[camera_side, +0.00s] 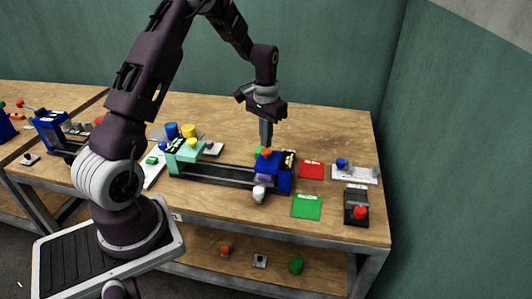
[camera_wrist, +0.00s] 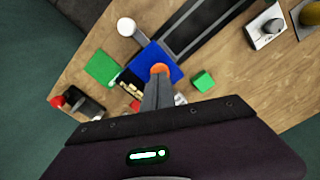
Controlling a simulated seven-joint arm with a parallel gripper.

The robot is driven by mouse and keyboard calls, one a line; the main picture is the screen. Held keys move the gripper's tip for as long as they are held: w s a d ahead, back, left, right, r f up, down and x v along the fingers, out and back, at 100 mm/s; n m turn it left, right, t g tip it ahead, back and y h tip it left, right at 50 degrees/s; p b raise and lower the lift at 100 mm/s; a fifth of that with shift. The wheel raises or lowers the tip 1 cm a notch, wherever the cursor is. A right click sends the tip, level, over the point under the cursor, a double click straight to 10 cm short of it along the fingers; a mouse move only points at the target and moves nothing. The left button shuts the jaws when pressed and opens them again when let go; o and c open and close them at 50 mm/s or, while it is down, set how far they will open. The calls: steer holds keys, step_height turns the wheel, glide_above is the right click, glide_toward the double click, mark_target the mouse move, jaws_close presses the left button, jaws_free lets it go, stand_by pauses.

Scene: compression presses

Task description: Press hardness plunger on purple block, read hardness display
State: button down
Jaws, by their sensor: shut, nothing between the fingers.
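The blue press (camera_side: 285,178) stands at the right end of a dark rail in the side view; its blue top (camera_wrist: 150,54) shows in the wrist view. An orange plunger (camera_side: 265,153) is on its top, also seen in the wrist view (camera_wrist: 160,69). A purple patch that looks like the purple block (camera_side: 266,170) sits low in the press, partly hidden. My gripper (camera_side: 265,146) is shut and empty, pointing down right over the plunger. Its fingertips (camera_wrist: 159,82) look very close to the plunger; I cannot tell if they touch. I cannot read any hardness display.
A white knob (camera_side: 259,193) stands in front of the press. Red (camera_side: 311,169) and green (camera_side: 307,206) mats lie to the right, near a red-button box (camera_side: 358,211). A green block (camera_wrist: 203,82) sits beside the press. A mint-coloured fixture (camera_side: 183,157) is at the rail's left end.

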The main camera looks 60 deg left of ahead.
steer(key=shift+f, duration=1.15)
stand_by(1.0)
steer(key=shift+r, duration=3.55)
steer(key=s+d+r+m+t, duration=0.1)
steer(key=s+d+r, duration=0.2)
steer(key=d+r, duration=0.25)
steer(key=s+d+r+t, duration=0.1)
steer(key=s+d+r, duration=0.35)
steer(key=r, duration=0.25)
steer(key=s+d+r+m+t, duration=0.1)
steer(key=s+d, duration=0.4)
steer(key=s, duration=0.3)
steer(key=s+d+r+m+t, duration=0.1)
steer(key=s+d+r+t, duration=0.1)
steer(key=s+d, duration=0.3)
steer(key=s, duration=0.4)
steer(key=shift+s+d+t, duration=0.25)
steer(key=shift+d+t, duration=0.05)
